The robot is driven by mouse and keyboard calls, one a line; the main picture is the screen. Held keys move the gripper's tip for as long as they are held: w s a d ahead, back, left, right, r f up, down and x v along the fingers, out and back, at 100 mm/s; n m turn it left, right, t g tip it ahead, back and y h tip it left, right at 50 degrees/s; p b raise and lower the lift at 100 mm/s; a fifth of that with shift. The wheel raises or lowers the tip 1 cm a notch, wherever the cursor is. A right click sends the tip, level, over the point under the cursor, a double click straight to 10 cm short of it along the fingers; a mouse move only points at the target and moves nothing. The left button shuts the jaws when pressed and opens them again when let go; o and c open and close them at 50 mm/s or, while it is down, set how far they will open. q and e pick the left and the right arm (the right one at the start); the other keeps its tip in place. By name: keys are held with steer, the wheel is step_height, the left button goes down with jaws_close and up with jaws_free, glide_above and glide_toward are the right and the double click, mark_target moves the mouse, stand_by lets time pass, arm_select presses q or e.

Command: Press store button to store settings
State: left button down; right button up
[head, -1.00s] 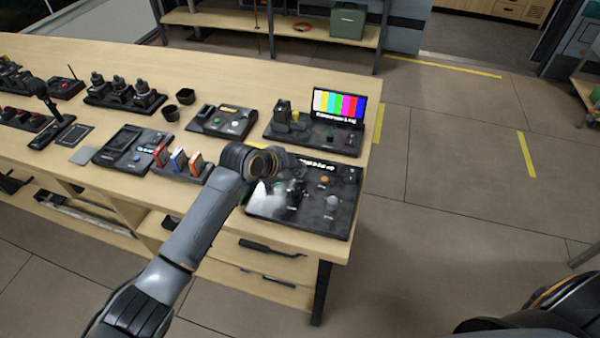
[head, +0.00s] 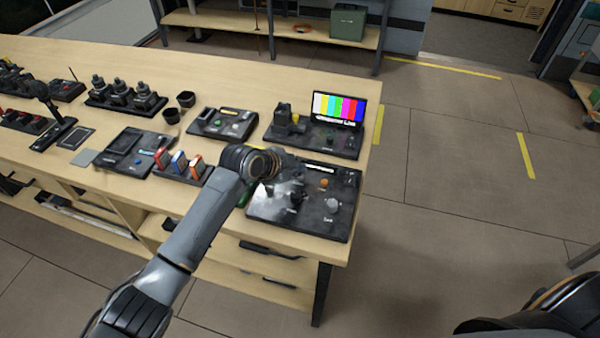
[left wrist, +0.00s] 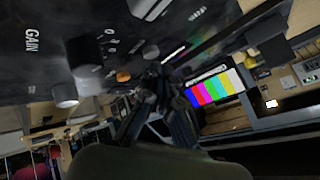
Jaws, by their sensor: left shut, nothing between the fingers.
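A dark control panel (head: 318,222) lies at the right front corner of the table. It carries an orange button (head: 324,183), a grey knob (head: 331,205) and a small lit display. In the left wrist view its face fills the upper left, with a "GAIN" label, a pale knob (left wrist: 65,95) and the orange button (left wrist: 123,76). I cannot read which control is the store button. My left gripper (left wrist: 156,80) is shut and empty, its tips close to the panel near the orange button. In the head view my wrist partly hides it; contact cannot be told. My right gripper is not visible.
Behind the panel stands a unit with a colour-bar screen (head: 338,106). Left of my wrist are a rack of coloured cards (head: 180,164), another panel (head: 222,124) and two dark cups (head: 186,99).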

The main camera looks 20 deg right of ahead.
mark_target(298, 178)
arm_select(q)
steer(key=shift+r, duration=0.3)
step_height(298, 178, up, 5)
steer(key=p, duration=0.4)
steer(key=shift+f, duration=0.1)
stand_by(0.4)
steer(key=shift+a, duration=0.1)
stand_by(0.4)
